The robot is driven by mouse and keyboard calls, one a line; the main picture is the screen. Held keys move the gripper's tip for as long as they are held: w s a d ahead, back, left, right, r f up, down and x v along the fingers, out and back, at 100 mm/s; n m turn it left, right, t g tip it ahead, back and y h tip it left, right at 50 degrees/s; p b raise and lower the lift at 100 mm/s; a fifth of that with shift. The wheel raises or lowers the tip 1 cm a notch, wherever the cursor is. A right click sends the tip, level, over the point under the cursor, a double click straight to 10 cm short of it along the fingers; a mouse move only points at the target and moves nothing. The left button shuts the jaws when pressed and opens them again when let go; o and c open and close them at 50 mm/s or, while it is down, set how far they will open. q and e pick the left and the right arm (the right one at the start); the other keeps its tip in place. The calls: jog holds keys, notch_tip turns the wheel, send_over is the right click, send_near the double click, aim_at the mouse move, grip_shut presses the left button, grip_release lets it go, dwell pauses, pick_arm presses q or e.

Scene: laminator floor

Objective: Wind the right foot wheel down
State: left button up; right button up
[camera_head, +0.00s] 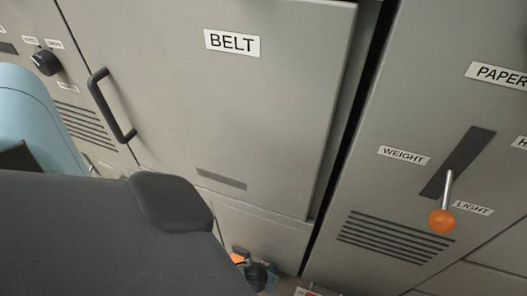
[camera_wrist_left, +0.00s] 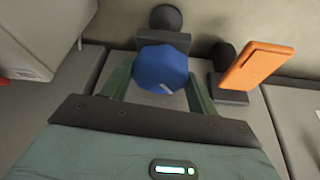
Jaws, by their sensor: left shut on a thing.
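The foot wheel is a blue faceted knob (camera_wrist_left: 162,66) with a pale mark on its face, in the left wrist view. My left gripper (camera_wrist_left: 160,84) is shut on it, with one greenish finger on each side. A black round part (camera_wrist_left: 166,18) shows just beyond the wheel. In the head view my dark arm covers the lower left, and only a small blue bit shows low down by the machine's foot. My right gripper is in neither view.
An orange pedal-like plate (camera_wrist_left: 257,65) stands close to the right of the wheel; it also shows in the head view (camera_head: 237,258). The BELT door (camera_head: 215,100) with a black handle (camera_head: 108,105) is above. An orange-knobbed lever (camera_head: 442,221) is on the right panel.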

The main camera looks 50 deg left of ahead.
pick_arm(q)
jog(key=shift+m+h, duration=0.3)
jog(key=shift+m, duration=0.2)
jog(key=shift+s, duration=0.1)
jog(key=o, duration=1)
jog(key=p+v, duration=0.5)
jog(key=v, duration=0.2)
jog(key=shift+r, duration=0.1)
jog(key=shift+s+r, duration=0.15)
jog(key=shift+r, duration=0.1)
